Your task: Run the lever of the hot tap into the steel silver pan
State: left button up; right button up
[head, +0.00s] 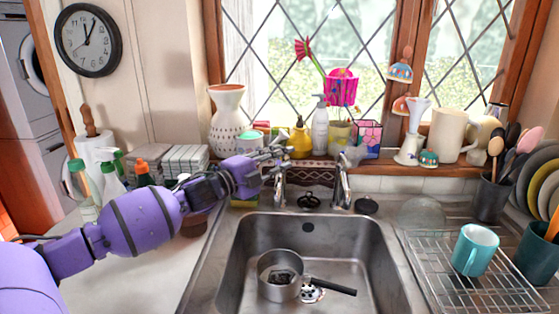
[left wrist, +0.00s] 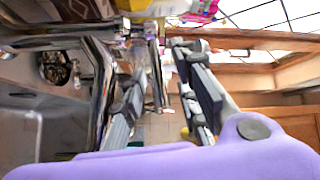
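The steel pan (head: 265,262) sits in the sink basin in the head view, its dark handle pointing right, with dark patches inside. Two chrome taps stand behind the basin: a left tap (head: 280,188) and a right tap (head: 343,185). No hot marking is readable. My left gripper (head: 276,153) is at the top of the left tap and partly hides its lever. In the left wrist view my left gripper (left wrist: 160,75) has its fingers apart, with tap metal seen between or beyond them; I cannot tell whether they touch it. No running water is visible. My right gripper is not in view.
The steel sink (head: 228,268) has a wire rack (head: 490,297) with a teal mug (head: 475,250) at right. Spray bottles stand at left.

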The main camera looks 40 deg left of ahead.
pick_arm(q)
jog(key=shift+c, duration=0.4)
grip_shut()
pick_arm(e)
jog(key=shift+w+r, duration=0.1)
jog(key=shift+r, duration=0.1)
pick_arm(q)
jog(key=shift+w+d+r+n+t+y+p, duration=0.1)
jog(key=shift+d+r+n+t+y+p, duration=0.1)
jog(key=shift+n+y+p, duration=0.25)
jog(key=shift+w+d+r+n+t+y+p, duration=0.1)
jog(key=shift+d+n+y+p, duration=0.25)
jog(key=shift+y, duration=0.3)
jog(key=n+y, duration=0.1)
jog(key=y+p, duration=0.1)
jog(key=y, duration=0.1)
jog(key=w+n+y, duration=0.1)
jog(key=shift+d+f+n+y+p, duration=0.3)
jog(key=shift+f+y+p, duration=0.1)
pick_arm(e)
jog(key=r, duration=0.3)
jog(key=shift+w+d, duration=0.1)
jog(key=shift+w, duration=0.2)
